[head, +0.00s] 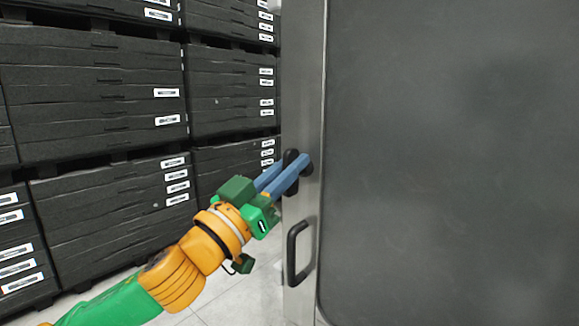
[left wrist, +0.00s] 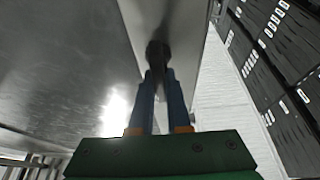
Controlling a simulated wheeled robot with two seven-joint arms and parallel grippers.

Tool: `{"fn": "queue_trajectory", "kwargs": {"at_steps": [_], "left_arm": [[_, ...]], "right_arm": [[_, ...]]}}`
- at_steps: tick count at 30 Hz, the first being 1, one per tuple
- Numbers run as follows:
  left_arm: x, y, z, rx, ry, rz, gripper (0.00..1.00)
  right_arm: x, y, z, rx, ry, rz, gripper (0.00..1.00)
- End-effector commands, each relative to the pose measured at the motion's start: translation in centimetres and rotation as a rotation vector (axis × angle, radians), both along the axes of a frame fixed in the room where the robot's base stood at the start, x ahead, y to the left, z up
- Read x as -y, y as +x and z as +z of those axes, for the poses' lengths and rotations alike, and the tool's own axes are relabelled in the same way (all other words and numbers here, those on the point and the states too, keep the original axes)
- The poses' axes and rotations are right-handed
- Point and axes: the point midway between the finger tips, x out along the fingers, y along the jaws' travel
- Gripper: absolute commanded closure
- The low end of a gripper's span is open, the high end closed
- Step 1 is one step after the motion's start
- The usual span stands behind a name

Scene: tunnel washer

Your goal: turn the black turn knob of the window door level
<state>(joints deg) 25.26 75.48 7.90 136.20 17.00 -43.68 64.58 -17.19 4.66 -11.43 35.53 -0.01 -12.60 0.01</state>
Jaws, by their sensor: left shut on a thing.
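The black turn knob (head: 291,156) sits on the metal edge frame of the window door (head: 450,150), above a black pull handle (head: 298,252). My left gripper (head: 291,167) reaches it from the lower left, with its two blue fingers shut on the knob. In the left wrist view the dark knob (left wrist: 157,50) stands between the tips of the fingers (left wrist: 158,75). The fingers cover part of the knob, so I cannot tell exactly how far it is turned. My right gripper is not in view.
Stacks of black crates (head: 95,95) with white labels fill the left side behind my arm. The large grey door panel takes up the right side. Pale tiled floor (head: 225,300) shows between the crates and the door.

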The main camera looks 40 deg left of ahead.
Motion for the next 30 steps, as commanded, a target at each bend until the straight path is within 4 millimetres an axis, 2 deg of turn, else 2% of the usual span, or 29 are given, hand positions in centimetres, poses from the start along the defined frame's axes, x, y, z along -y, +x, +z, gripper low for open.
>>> {"fn": "queue_trajectory", "kwargs": {"at_steps": [8,20,25,30], "left_arm": [[0.1,0.0,-0.3,0.012,0.138,0.003,1.0],[0.4,-0.2,-0.2,0.045,0.507,0.007,1.0],[0.5,-0.1,-0.1,0.053,0.671,0.007,1.0],[0.7,-0.1,0.1,0.066,0.832,0.006,1.0]], "right_arm": [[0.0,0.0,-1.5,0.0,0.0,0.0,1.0],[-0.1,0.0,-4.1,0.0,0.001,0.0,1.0],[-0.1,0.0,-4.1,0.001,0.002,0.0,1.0],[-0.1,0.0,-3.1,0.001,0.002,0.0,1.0]]}}
